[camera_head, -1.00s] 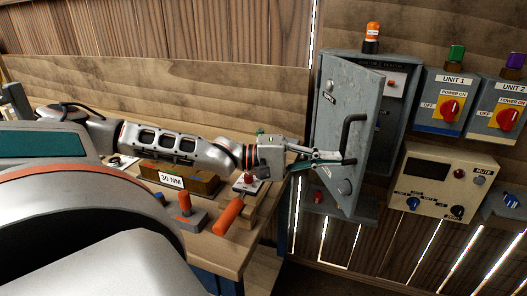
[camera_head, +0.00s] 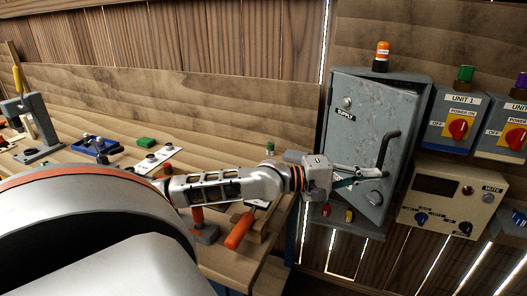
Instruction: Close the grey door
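The grey door (camera_head: 362,125) is on the grey wall cabinet and carries a "SUPPLY" label, a black bar handle (camera_head: 388,150) and a round knob low down. My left gripper (camera_head: 374,173) is at the lower part of the door, below the handle. Its fingers converge at the tips and look shut with nothing between them. The tips appear at or very near the door's face; exact contact is unclear. My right gripper is not in view.
An orange lamp (camera_head: 382,55) stands on the cabinet. The Unit 1 switch box (camera_head: 451,119) and a beige meter box (camera_head: 450,195) are close on the right. The wooden bench (camera_head: 225,262) under my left arm holds an orange-handled tool (camera_head: 240,231) and other parts.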

